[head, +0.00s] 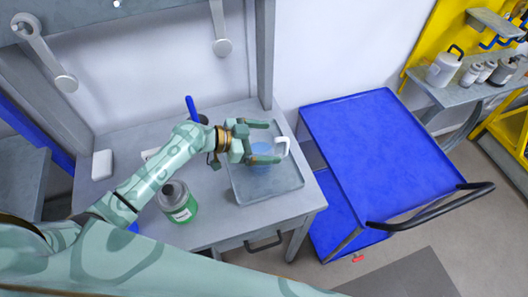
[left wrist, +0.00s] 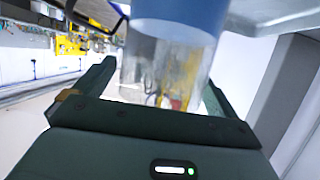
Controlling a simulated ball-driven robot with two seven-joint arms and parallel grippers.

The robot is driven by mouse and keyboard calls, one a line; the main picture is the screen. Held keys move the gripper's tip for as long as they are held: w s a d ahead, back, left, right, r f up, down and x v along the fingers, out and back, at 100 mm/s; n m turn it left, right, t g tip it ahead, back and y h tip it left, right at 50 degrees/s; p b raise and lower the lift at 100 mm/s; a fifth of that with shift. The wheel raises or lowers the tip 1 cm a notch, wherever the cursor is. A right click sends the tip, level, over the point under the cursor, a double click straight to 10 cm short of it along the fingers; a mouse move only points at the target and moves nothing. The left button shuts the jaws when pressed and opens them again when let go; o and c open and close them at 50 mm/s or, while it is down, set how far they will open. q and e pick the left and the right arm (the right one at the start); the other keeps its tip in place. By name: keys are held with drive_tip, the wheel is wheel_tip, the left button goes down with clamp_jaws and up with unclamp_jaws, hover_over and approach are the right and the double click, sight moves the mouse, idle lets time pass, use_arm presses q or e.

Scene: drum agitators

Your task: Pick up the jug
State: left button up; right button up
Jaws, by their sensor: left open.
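A clear jug (head: 264,148) with a blue tint and a white handle stands on the grey tray (head: 290,185) on the bench. My left gripper (head: 272,142) is open, with its two fingers on either side of the jug. In the left wrist view the jug's transparent body and blue band (left wrist: 170,60) show between the spread fingers. I cannot tell whether a finger touches it. The fingers hide part of the jug in the head view. My right gripper is not in view.
A blue cart (head: 380,150) with a black handle is right of the bench. A shelf at far right holds a white container (head: 444,68) and several bottles. The tray's front is clear.

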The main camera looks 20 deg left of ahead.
use_arm(q)
drive_tip(key=shift+a, duration=0.1)
drive_tip(key=shift+c, duration=0.9)
drive_tip(key=c, duration=1.5)
drive_tip(key=shift+r, duration=0.2)
drive_tip(key=shift+r, duration=0.9)
drive_tip(key=shift+s+d+r+p, duration=0.5)
drive_tip(key=shift+s+r, duration=1.3)
drive_tip(key=shift+s, duration=0.5)
drive_tip(key=shift+s+d+r+p, duration=0.45)
drive_tip(key=shift+s+r, duration=1.35)
drive_tip(key=shift+s, duration=0.45)
drive_tip(key=shift+s+d+r+p, duration=0.45)
drive_tip(key=shift+s+r, duration=1.35)
drive_tip(key=shift+s, duration=0.5)
